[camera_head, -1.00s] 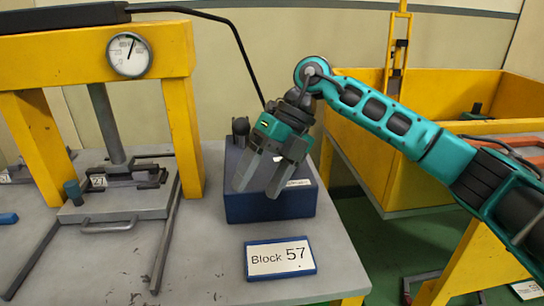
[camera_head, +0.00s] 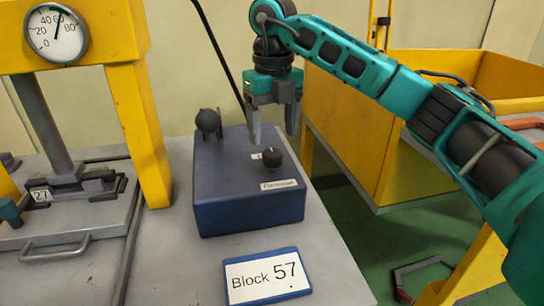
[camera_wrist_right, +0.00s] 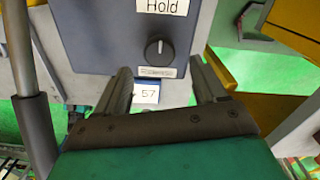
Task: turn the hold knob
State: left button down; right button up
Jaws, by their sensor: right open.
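The hold knob (camera_head: 272,157) is a small black round knob on top of a dark blue box (camera_head: 235,208), near a small white label. In the right wrist view the knob (camera_wrist_right: 159,49) has a pale pointer line and sits below a label (camera_wrist_right: 163,5) reading "Hold". My right gripper (camera_head: 274,138) is open and points down above and just behind the knob, apart from it. In the right wrist view its two fingers (camera_wrist_right: 163,80) are spread, with nothing between them. My left gripper is not in view.
A yellow press frame (camera_head: 140,125) with a round gauge (camera_head: 57,33) is at left. The "Block 57" sign (camera_head: 267,277) lies in front. A yellow bin (camera_head: 350,130) is at right.

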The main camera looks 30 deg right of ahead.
aim_at(273, 153)
notch_tip(273, 153, down, 4)
jog(key=shift+f, duration=0.25)
jog(key=shift+f+b, duration=0.3)
jog(key=shift+f, duration=0.25)
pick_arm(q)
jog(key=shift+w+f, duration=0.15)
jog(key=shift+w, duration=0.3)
pick_arm(e)
jog(key=shift+c, duration=0.4)
jog(key=c, duration=1)
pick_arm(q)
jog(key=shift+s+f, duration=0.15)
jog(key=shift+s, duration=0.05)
